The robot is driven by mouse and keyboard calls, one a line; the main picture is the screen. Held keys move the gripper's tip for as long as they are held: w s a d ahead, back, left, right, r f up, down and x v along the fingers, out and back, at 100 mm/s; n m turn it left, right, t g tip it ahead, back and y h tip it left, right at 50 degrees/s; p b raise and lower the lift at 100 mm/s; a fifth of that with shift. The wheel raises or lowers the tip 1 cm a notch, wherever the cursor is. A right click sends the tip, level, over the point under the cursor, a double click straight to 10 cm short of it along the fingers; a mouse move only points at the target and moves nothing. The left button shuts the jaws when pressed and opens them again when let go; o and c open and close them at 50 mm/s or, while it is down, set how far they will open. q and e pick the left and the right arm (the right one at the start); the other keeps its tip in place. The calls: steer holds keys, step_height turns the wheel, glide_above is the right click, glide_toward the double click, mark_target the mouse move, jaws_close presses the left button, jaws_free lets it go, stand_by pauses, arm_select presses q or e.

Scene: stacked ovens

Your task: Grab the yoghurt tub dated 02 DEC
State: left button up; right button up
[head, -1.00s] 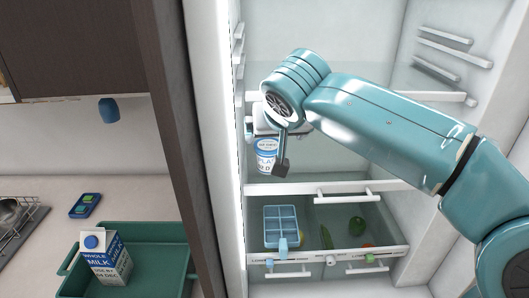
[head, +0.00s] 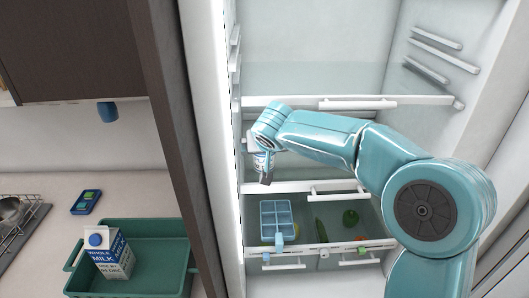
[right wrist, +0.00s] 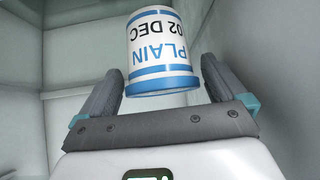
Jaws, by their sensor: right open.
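A white yoghurt tub with blue bands (right wrist: 160,45) shows in the right wrist view, its label reading PLAIN and 02 DEC upside down. My right gripper (right wrist: 162,68) is open, with one finger to each side of the tub's lower part. I see gaps on both sides, so neither finger appears to touch it. In the head view the tub (head: 260,160) is on a fridge shelf at the left, partly hidden by my right gripper (head: 265,174). My left gripper is not in view.
A shelf with a white front edge (head: 355,104) lies above my right forearm. Below is a drawer (head: 335,246) holding a blue divided tray (head: 277,218) and green vegetables. Outside at the left, a milk carton (head: 112,256) stands in a green tray (head: 160,284).

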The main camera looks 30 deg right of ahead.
steer(key=shift+a, duration=0.15)
steer(key=shift+s+a+r, duration=0.1)
steer(key=c, duration=1)
steer(key=shift+d, duration=0.2)
steer(key=shift+a, duration=0.1)
